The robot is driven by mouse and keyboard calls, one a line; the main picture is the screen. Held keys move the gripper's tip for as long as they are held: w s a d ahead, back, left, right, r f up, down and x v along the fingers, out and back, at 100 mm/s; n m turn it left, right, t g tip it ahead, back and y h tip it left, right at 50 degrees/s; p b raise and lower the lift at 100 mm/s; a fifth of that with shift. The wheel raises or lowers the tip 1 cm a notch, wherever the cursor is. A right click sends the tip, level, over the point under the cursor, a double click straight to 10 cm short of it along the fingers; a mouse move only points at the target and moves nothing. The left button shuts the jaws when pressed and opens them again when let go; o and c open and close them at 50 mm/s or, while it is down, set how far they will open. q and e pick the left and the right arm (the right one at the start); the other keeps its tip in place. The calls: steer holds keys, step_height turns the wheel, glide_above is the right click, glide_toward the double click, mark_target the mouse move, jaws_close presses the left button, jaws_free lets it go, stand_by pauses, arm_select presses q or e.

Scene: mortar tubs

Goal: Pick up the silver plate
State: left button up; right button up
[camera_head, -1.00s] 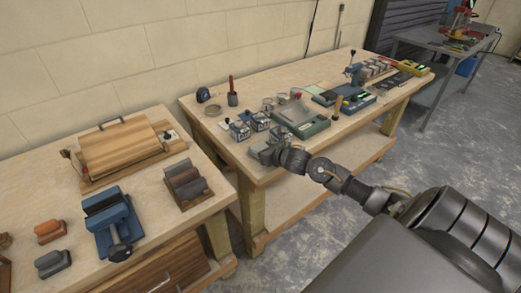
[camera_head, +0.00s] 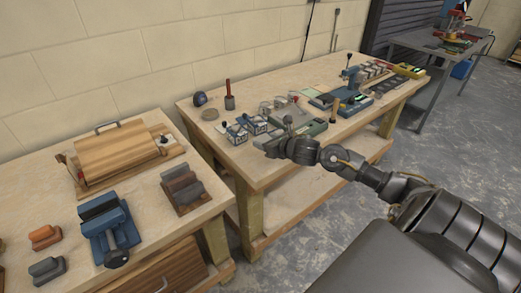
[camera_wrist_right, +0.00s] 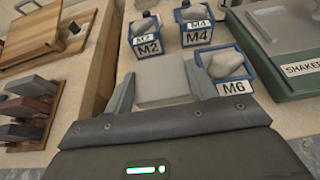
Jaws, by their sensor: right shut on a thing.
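The silver plate (camera_wrist_right: 162,93) is a flat, pale grey square in the right wrist view. It lies between the two fingers of my right gripper (camera_wrist_right: 161,90), which is shut on it. In the head view my right gripper (camera_head: 270,148) is at the front edge of the far workbench, before the small blue tubs. The plate is too small there to make out clearly. I cannot tell whether it still touches the bench. My left gripper is not in view.
Blue tubs labelled M2 (camera_wrist_right: 146,45), M4 (camera_wrist_right: 196,34) and M6 (camera_wrist_right: 234,84) hold grey lumps just beyond the plate. A green shaker (camera_wrist_right: 285,65) stands close on the right. A wooden press (camera_head: 125,150) and a block rack (camera_head: 183,190) stand on the near bench.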

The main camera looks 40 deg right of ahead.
steer(key=s+d+r, duration=0.5)
steer(key=s+r, duration=0.2)
steer(key=s, duration=0.3)
steer(key=shift+d, duration=0.3)
steer(key=shift+s+r, duration=0.1)
